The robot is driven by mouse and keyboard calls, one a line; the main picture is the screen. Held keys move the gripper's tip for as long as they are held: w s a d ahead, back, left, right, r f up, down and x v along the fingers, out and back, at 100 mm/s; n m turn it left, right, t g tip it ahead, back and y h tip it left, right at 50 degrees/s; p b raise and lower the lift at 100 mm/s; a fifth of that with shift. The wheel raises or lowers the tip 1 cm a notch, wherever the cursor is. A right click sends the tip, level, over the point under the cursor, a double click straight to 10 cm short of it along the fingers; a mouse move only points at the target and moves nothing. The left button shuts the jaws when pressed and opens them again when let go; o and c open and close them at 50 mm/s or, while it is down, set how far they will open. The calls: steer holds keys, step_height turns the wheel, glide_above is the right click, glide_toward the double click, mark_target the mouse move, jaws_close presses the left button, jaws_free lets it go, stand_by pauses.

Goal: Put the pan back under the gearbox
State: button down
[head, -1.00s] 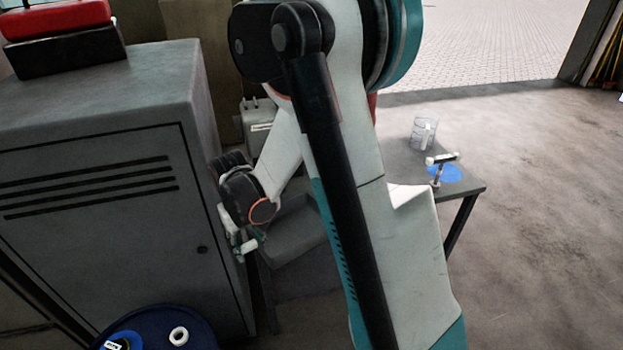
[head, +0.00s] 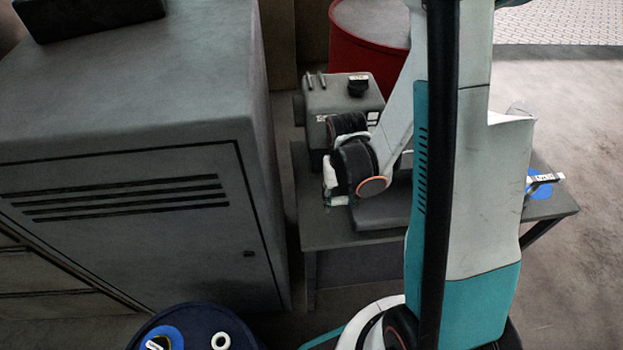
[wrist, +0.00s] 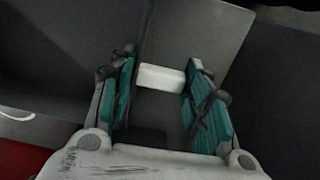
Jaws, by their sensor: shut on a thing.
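The gearbox (head: 335,100) is a grey housing with a black knob and two pins on top, at the back left of the dark table. My gripper (head: 336,198) is in front of it, low over the table's left part, partly hidden by my own wrist. In the wrist view my gripper (wrist: 160,85) has its teal fingers around a white block (wrist: 160,77), which looks like the handle of the pan. A flat grey surface (wrist: 192,35) beyond the block appears to be the pan. A low dark grey body (head: 385,208) shows beside my gripper, partly behind my arm.
A large grey cabinet (head: 130,130) stands close left of the table (head: 340,240). A red drum (head: 368,40) is behind the gearbox. A blue drum top (head: 190,318) with a white ring (head: 220,341) is at the front. A tool (head: 543,179) lies at the table's right.

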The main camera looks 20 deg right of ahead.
steer(key=w+a, duration=0.1)
steer(key=w, duration=0.2)
steer(key=w+a+b, duration=0.1)
steer(key=w+a, duration=0.1)
steer(key=w, duration=0.1)
steer(key=w+a+b, duration=0.1)
steer(key=w+a, duration=0.1)
steer(key=w, duration=0.1)
steer(key=shift+w+a, duration=0.4)
steer(key=shift+w, duration=0.2)
step_height(320, 180, down, 3)
steer(key=shift+f+b, duration=0.1)
steer(key=shift+b, duration=0.8)
steer(key=shift+f, duration=0.15)
steer(key=shift+f, duration=0.15)
steer(key=c, duration=0.9)
jaws_free()
steer(key=shift+o, duration=0.2)
